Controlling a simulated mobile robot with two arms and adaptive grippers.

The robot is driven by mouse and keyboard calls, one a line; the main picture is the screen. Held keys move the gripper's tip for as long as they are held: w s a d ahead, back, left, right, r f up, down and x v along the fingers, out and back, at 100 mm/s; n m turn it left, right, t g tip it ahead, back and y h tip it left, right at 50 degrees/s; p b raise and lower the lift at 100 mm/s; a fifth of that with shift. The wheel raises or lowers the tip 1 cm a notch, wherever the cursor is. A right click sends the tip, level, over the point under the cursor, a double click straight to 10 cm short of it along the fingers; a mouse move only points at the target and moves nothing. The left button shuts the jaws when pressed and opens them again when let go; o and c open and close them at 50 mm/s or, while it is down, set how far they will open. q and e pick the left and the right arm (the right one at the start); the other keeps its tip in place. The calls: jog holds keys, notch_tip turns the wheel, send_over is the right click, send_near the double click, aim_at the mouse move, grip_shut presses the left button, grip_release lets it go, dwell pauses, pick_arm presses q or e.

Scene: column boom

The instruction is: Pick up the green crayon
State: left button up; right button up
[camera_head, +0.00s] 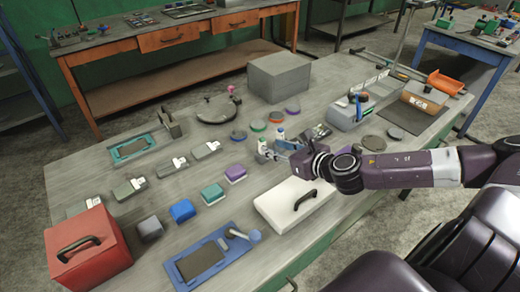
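I cannot make out a green crayon; it may be too small to tell or hidden behind my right gripper and wrist. My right arm comes in from the right, and its gripper (278,151) is low over the middle of the grey workbench (130,232). Its small fingers point left, near small bottle-like items, and I cannot tell whether they are open or shut or touch anything. A small dark item with green bits (318,131) lies just behind the wrist. My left gripper is not in view.
A white case (275,207) with a black handle lies in front of the gripper. A red box (108,262) stands front left, a grey box (280,72) at the back. Coloured blocks, including a teal one (212,193), and round discs surround the middle. An orange bin (446,83) is far right.

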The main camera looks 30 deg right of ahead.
aim_at(264, 144)
jog(key=shift+w+f, duration=0.1)
jog(key=shift+w, duration=0.25)
jog(key=shift+w+a+p, duration=0.25)
jog(key=shift+w+p, duration=0.2)
jog(key=shift+w, duration=0.1)
jog(key=p+x, duration=0.1)
jog(key=x, duration=0.2)
jog(key=shift+a, duration=0.15)
jog(key=shift+w+a+f, duration=0.1)
jog(key=shift+w+f, duration=0.25)
jog(key=shift+w, duration=0.2)
jog(key=shift+c, duration=0.3)
grip_shut()
